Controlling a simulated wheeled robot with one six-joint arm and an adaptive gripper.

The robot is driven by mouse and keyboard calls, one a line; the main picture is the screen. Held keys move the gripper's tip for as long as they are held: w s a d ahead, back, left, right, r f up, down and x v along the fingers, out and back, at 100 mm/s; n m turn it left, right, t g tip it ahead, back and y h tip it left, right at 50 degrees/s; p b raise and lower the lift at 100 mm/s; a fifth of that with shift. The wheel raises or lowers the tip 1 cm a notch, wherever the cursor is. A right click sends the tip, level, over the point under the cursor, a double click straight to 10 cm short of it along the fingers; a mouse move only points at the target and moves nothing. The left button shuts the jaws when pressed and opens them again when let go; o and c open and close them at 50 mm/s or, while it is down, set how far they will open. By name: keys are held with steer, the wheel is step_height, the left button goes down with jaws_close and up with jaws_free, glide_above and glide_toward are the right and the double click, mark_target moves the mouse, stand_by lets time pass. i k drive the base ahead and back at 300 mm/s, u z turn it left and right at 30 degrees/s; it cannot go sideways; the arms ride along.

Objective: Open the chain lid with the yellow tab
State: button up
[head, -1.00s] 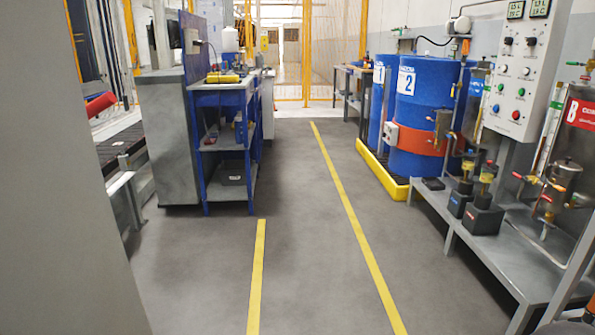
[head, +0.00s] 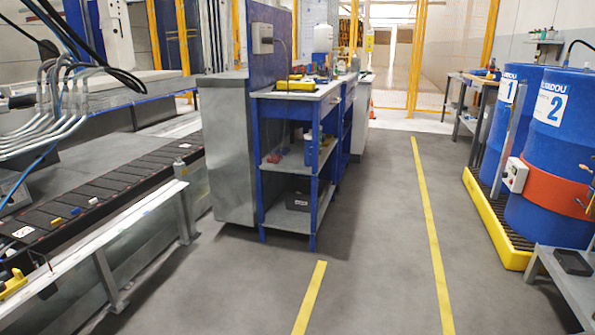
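A long dark chain (head: 130,178) of flat lid segments runs along the left side, inside a pale metal frame. Several small coloured marks sit on its near part: a yellow tab (head: 56,221), a blue tab (head: 75,211) and a pale one (head: 93,201). The lids around them look shut, but they are too small to be sure. My gripper is not in view.
A white rail (head: 110,235) on legs runs along the chain's near side. A blue-framed workbench (head: 290,95) stands mid-view beside a grey cabinet (head: 228,150). Blue drums (head: 550,150) stand in a yellow tray (head: 512,255) at right. The grey floor (head: 370,250) between is clear.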

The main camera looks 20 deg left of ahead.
mark_target(47, 222)
steer(key=u, duration=0.85)
steer(key=i, duration=0.9)
steer(key=u, duration=1.5)
steer(key=i, duration=0.95)
steer(key=z, duration=0.4)
steer(key=i, duration=1.8)
steer(key=u, duration=0.55)
